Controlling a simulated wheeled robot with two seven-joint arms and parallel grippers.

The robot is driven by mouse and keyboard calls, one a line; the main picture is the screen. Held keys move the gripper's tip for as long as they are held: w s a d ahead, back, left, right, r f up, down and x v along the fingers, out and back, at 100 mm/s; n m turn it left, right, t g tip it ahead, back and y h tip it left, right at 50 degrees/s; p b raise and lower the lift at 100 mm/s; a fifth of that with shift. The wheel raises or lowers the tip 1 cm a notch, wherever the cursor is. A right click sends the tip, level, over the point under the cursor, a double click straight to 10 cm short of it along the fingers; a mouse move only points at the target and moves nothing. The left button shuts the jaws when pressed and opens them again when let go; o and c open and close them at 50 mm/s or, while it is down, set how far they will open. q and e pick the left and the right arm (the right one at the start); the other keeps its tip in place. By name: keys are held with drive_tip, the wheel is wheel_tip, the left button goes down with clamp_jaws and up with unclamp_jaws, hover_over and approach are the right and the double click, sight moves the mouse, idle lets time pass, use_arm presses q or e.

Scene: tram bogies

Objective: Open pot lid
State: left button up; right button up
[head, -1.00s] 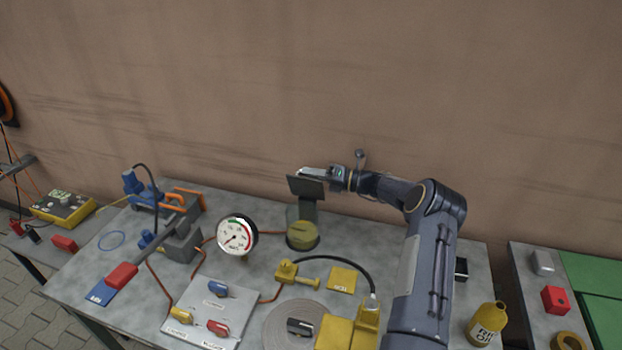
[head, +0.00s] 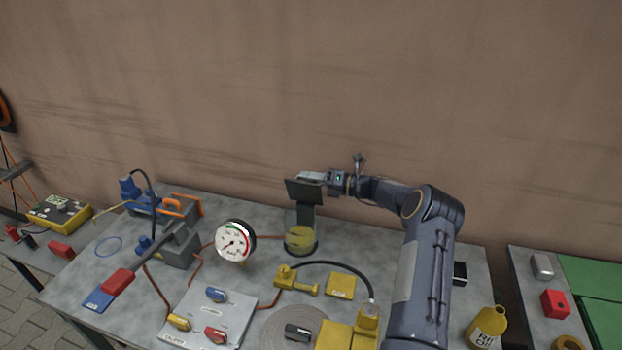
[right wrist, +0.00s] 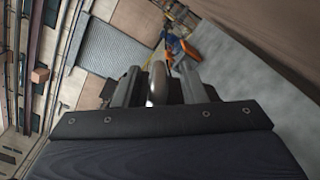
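A round yellow pot (head: 300,241) with a dark base stands at the back middle of the table. I cannot clearly tell its lid from its body. A dark square plate (head: 304,190) on an upright stands just behind it. My right gripper (head: 312,178) is above and behind the pot, at the plate's upper edge; contact is unclear. In the right wrist view its two grey fingers (right wrist: 158,86) stand on either side of a pale rounded thing (right wrist: 157,76). I cannot tell whether they grip it. My left gripper is not in view.
A round gauge (head: 235,241) stands left of the pot. A blue and orange device (head: 165,202) is at the back left. A yellow valve with a black hose (head: 295,281) lies in front of the pot, beside a yellow plate (head: 340,284). The wall is close behind.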

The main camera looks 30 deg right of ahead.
drive_tip(key=b+v, duration=0.1)
drive_tip(key=v, duration=0.7)
drive_tip(key=shift+b, duration=0.4)
drive_tip(key=shift+d, duration=0.1)
